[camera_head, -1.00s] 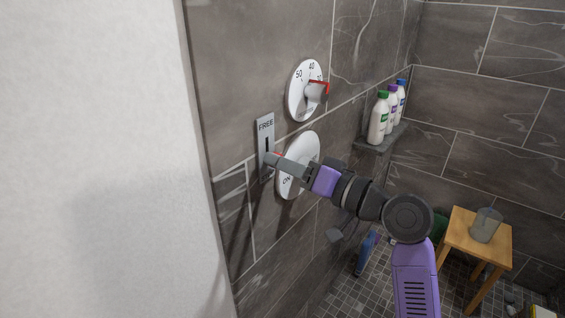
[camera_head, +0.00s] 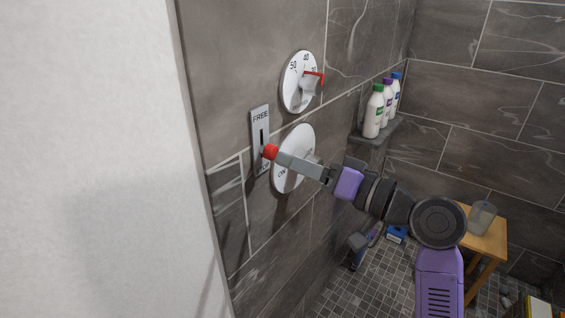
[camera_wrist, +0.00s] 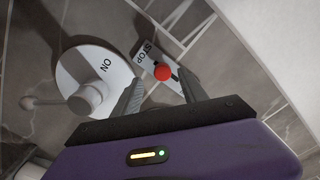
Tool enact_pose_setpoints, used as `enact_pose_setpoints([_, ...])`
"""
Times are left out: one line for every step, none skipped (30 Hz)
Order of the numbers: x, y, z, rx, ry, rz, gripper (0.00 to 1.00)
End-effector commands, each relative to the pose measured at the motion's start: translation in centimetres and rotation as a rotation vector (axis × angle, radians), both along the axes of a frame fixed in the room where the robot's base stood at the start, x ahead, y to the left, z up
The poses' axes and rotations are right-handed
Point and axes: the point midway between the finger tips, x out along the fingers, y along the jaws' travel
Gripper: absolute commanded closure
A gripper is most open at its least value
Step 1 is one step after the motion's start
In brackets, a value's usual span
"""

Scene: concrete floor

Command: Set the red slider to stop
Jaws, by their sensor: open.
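The red slider (camera_head: 270,152) is a round red knob on a narrow grey wall plate (camera_head: 260,118), with FREE at its top. The knob sits low on the plate, at the STOP end of the slot. It also shows in the wrist view (camera_wrist: 162,72), close to the word STOP (camera_wrist: 147,54). My gripper (camera_head: 279,157) is at the knob in the head view. In the wrist view my gripper (camera_wrist: 160,88) has its fingers apart, with the knob showing between and beyond their tips. I cannot tell whether a finger touches it.
A white ON dial (camera_head: 296,146) is right beside the plate, close to my gripper. A temperature dial (camera_head: 297,82) with a red-marked lever is above. Bottles (camera_head: 374,112) stand on a wall shelf. A wooden stool (camera_head: 493,243) stands at right.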

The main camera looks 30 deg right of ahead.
Motion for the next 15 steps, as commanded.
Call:
enact_pose_setpoints([-0.7, -0.4, -0.3, -0.001, 0.001, -0.002, 0.5])
enact_pose_setpoints([-1.1, -0.6, -0.2, -0.001, 0.0, -0.004, 0.5])
enact_pose_setpoints([-1.5, -0.9, -0.2, 0.0, 0.0, -0.002, 0.5])
enact_pose_setpoints([-1.8, -1.0, -0.2, -0.001, 0.001, -0.002, 0.5])
enact_pose_setpoints([-2.0, -1.1, -0.2, 0.0, 0.001, -0.001, 0.5])
enact_pose_setpoints([-2.3, -1.2, -0.1, -0.001, 0.0, -0.001, 0.5])
enact_pose_setpoints([-2.5, -1.3, -0.1, -0.001, 0.0, -0.001, 0.5])
enact_pose_setpoints([-2.6, -1.4, -0.1, 0.0, 0.001, -0.001, 0.5])
enact_pose_setpoints([-2.7, -1.4, -0.1, -0.001, 0.001, 0.0, 0.5])
enact_pose_setpoints([-2.7, -1.4, -0.1, -0.001, 0.001, 0.0, 0.5])
enact_pose_setpoints([-2.8, -1.4, -0.1, -0.001, 0.002, 0.0, 0.5])
enact_pose_setpoints([-2.8, -1.4, -0.1, -0.001, 0.002, 0.0, 0.5])
enact_pose_setpoints([-2.8, -1.4, -0.1, -0.001, 0.002, 0.0, 0.5])
enact_pose_setpoints([-2.8, -1.4, -0.1, -0.001, 0.002, 0.0, 0.5])
enact_pose_setpoints([-2.8, -1.4, 0.0, -0.001, 0.002, 0.0, 0.5])
